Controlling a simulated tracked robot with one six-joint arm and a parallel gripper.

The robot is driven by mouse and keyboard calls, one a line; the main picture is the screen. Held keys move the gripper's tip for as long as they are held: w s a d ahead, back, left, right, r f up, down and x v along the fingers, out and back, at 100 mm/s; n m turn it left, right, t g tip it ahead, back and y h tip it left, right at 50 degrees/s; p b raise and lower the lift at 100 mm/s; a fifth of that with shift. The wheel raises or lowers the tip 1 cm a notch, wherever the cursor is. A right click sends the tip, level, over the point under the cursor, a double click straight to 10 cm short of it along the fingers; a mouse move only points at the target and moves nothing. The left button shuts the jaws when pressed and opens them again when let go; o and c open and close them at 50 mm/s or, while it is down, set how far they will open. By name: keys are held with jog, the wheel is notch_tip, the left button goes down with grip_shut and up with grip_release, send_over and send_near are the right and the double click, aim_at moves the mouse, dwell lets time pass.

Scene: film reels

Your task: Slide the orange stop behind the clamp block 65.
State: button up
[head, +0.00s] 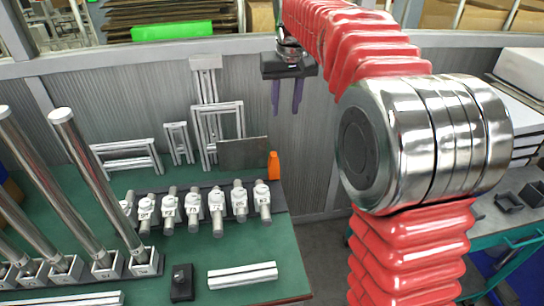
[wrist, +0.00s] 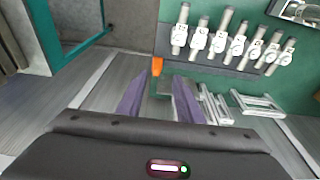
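The orange stop (head: 273,164) stands upright near the right edge of the green bench, behind the right end of the clamp row and beside a dark grey plate. It also shows in the wrist view (wrist: 157,66), near the tip of the left finger. Several light clamp blocks (head: 217,201) with metal rods sit in a row on a dark rail, also in the wrist view (wrist: 219,42). Their numbers are too small to read, so I cannot tell which is 65. My gripper (head: 286,108) is open and empty, above and behind the stop; its purple fingers (wrist: 164,80) point down.
The dark grey plate (head: 243,154) stands left of the stop. Silver frames (head: 217,125) stand behind the rail. Tall metal rods (head: 95,180) in holders rise at left. A silver bar (head: 242,275) and a small black block (head: 181,283) lie in front. A grey corrugated wall (head: 130,101) backs the bench.

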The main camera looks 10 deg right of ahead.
jog(key=w+f+g, duration=0.1)
jog(key=w+f, duration=0.6)
jog(key=w, duration=0.3)
jog(key=g, duration=0.1)
send_over(274, 154)
notch_tip(274, 154, down, 10)
jog(key=shift+f, duration=0.15)
jog(key=shift+f, duration=0.1)
notch_tip(274, 154, down, 14)
jog(key=shift+r, duration=0.2)
dwell(0.4)
jog(key=shift+c, duration=0.5)
grip_shut()
